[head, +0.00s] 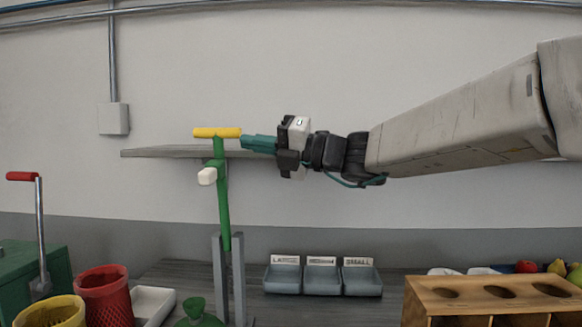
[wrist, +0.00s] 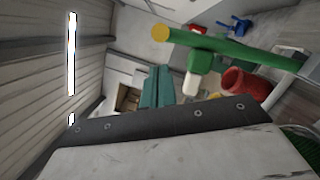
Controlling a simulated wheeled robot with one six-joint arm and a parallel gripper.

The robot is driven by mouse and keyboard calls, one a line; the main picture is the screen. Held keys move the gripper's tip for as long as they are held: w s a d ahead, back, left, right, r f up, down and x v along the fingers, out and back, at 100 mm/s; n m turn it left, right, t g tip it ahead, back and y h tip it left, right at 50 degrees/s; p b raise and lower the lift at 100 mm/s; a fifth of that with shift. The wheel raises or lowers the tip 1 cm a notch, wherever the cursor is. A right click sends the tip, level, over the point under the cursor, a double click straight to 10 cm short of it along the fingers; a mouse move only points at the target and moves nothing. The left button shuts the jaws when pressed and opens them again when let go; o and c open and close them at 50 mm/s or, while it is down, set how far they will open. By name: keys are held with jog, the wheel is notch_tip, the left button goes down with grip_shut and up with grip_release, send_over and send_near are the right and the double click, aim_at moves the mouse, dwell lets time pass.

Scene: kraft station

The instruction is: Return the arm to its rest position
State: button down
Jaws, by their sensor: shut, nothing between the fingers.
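My gripper (head: 259,144) is at the end of my arm, which reaches in from the right in the head view. Its teal fingers are together with nothing between them, and they point left. They also show in the wrist view (wrist: 157,87). The fingertips are close to a green stand (head: 222,190) with a yellow bar (head: 217,132) on top and a white knob (head: 207,176) at its side. I cannot tell whether they touch it. In the wrist view the green stand (wrist: 235,50) lies just beyond the fingers.
A grey shelf (head: 165,153) runs behind the stand. Below are labelled grey bins (head: 322,282), a wooden rack (head: 490,294) with round holes, a red basket (head: 104,297), a yellow basket (head: 52,312) and a red-handled lever (head: 39,230). The wall space above my arm is clear.

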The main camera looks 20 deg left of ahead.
jog(key=s+d+f+n+g+h, duration=0.1)
jog(key=s+d+f+n+h, duration=0.3)
jog(key=d+f+n, duration=0.4)
jog(key=s+d+f+n+g+h, duration=0.1)
jog(key=s+d+f+n+h, duration=0.4)
jog(key=f+n, duration=0.5)
jog(key=s+d+f+n+t+h, duration=0.1)
jog(key=s+d+f+n+h, duration=0.2)
jog(key=d, duration=1)
jog(key=s+d+f+n+t+h, duration=0.2)
jog(key=s+d+f+n+h, duration=0.2)
jog(key=d, duration=0.9)
jog(key=s+d+f+n+t+h, duration=0.1)
jog(key=s+d+f+n+h, duration=0.2)
jog(key=s+d, duration=0.6)
jog(key=d+f+n, duration=0.1)
jog(key=d, duration=0.4)
jog(key=shift+t, duration=0.4)
jog(key=shift+s, duration=0.1)
